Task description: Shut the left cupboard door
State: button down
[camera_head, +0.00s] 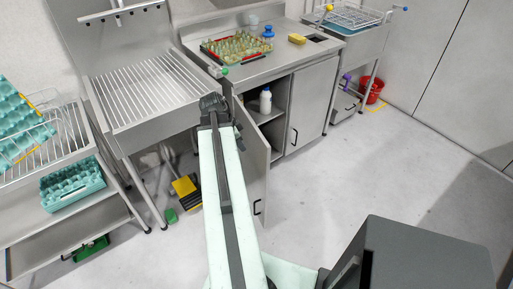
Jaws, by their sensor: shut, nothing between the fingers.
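The left cupboard door (256,180) stands open, swung outward from the counter unit. Its black handle (257,207) is near its lower free edge. My arm hides part of the door's left side. The right cupboard door (312,104) is shut. My gripper (212,101) is shut and empty, at the left of the open door near its hinge side, in front of the counter's left end. I cannot tell whether it touches the door or the counter.
A white bottle (265,100) stands on the shelf inside the cupboard. The counter carries an egg tray (236,47), a blue bottle (268,36) and a yellow sponge (297,39). A slatted drainer table (150,92) stands at left. The floor right of the door is clear.

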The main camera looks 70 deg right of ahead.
jog(key=b, duration=1)
send_near(263, 162)
notch_tip(263, 162, down, 5)
jog(key=w+a, duration=0.2)
jog(key=shift+s+d+r+p, duration=0.35)
jog(key=shift+s+d, duration=0.45)
jog(key=shift+s+d+r+p, duration=0.35)
jog(key=shift+s+d, duration=0.4)
jog(key=shift+d, duration=0.05)
